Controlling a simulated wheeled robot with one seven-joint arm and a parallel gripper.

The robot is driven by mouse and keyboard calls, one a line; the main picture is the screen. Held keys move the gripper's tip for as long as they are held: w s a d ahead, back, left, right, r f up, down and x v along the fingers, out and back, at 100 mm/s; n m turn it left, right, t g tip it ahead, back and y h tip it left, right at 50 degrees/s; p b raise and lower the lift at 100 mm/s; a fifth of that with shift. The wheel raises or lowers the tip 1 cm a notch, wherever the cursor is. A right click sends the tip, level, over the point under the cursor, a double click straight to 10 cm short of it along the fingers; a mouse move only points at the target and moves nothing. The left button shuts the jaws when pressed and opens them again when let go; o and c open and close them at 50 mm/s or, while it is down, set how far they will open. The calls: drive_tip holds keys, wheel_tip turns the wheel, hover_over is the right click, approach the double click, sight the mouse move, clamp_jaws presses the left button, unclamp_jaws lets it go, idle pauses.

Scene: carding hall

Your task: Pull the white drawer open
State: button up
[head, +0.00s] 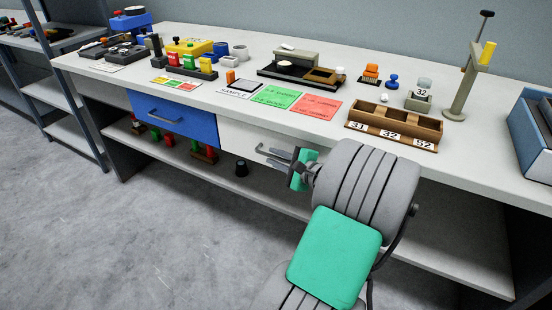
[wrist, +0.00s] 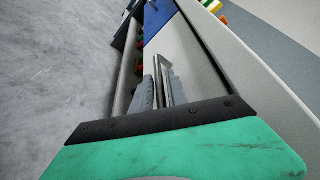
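The white drawer (head: 237,137) is in the bench front, right of the blue drawer, and looks closed, its front about level with the blue one. Its grey bar handle (head: 261,149) is partly hidden by my gripper (head: 269,158). In the wrist view, my gripper (wrist: 160,84) has one finger on each side of the handle (wrist: 160,64), and the white drawer front (wrist: 178,50) lies just beyond. The fingers are very close to the bar. I cannot tell whether they press on it.
The blue drawer (head: 174,118) is left of the white one. A lower shelf (head: 270,187) holds several bottles and a dark knob-like object (head: 241,168). A wooden three-part tray (head: 395,125) stands on the bench top above my arm. The floor in front is clear.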

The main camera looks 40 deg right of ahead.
clamp_jaws()
idle(1.2)
